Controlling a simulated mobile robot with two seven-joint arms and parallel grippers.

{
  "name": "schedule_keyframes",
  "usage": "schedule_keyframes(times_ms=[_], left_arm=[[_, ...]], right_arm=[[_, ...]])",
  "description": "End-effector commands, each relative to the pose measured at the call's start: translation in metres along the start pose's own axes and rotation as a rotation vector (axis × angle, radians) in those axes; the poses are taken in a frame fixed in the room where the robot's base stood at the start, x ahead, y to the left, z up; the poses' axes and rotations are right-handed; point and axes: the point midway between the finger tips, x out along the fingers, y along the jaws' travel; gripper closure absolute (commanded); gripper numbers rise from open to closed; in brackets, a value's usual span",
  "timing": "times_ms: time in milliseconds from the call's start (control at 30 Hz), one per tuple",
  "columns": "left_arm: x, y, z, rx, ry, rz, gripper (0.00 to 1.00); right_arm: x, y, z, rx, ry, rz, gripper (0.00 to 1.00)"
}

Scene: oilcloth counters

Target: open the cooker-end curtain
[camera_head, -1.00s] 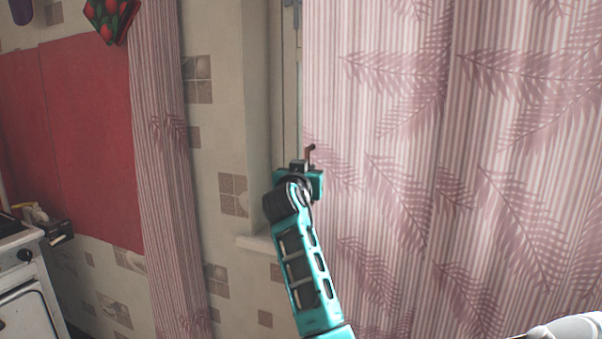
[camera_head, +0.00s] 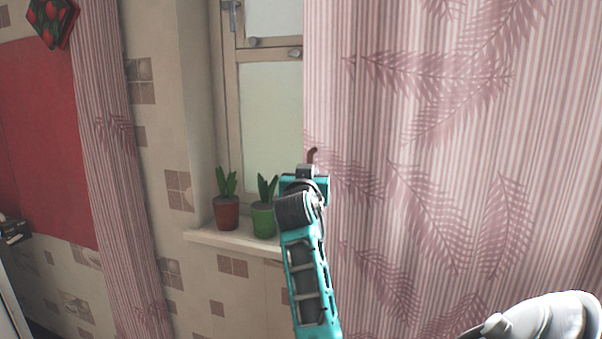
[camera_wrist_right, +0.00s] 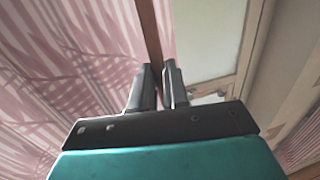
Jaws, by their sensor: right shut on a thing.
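A wide pink striped curtain (camera_head: 440,150) with fern prints hangs over the right part of the window (camera_head: 270,115). Its left edge is near the middle of the head view. My right gripper (camera_head: 308,175) is at that edge, shut on a thin brown rod (camera_wrist_right: 149,25) that runs up along the curtain in the wrist view. The rod's top end (camera_head: 312,155) shows above the gripper in the head view. A second, narrow gathered curtain (camera_head: 105,140) hangs further left, nearer the red panel. My left gripper is not in view.
A red potted plant (camera_head: 226,212) and a green potted plant (camera_head: 264,218) stand on the windowsill (camera_head: 205,238), left of my right gripper. Tiled wall (camera_head: 160,110) lies between the narrow curtain and the window. A red panel (camera_head: 40,130) is at far left.

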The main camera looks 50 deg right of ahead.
Motion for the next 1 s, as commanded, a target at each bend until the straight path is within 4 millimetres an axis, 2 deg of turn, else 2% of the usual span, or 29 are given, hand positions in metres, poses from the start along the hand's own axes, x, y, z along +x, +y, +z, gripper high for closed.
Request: schedule_keyframes(times_ms=[567,600,800,867,1000], left_arm=[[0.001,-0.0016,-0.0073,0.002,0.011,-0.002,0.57],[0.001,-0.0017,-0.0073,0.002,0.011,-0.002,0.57],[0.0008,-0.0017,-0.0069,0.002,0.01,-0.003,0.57],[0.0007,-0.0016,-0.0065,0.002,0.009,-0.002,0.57],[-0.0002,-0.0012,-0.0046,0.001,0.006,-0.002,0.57]], right_arm=[[-0.0016,0.0069,-0.0001,0.0,0.001,-0.001,1.0],[-0.0016,0.0069,-0.0001,0.0,0.001,-0.001,0.84],[-0.0015,0.0068,0.0,0.0,0.001,-0.001,0.65],[-0.0015,0.0068,0.0,0.0,0.001,-0.001,0.6],[-0.0014,0.0068,0.0,0.0,0.0,-0.001,0.6]])
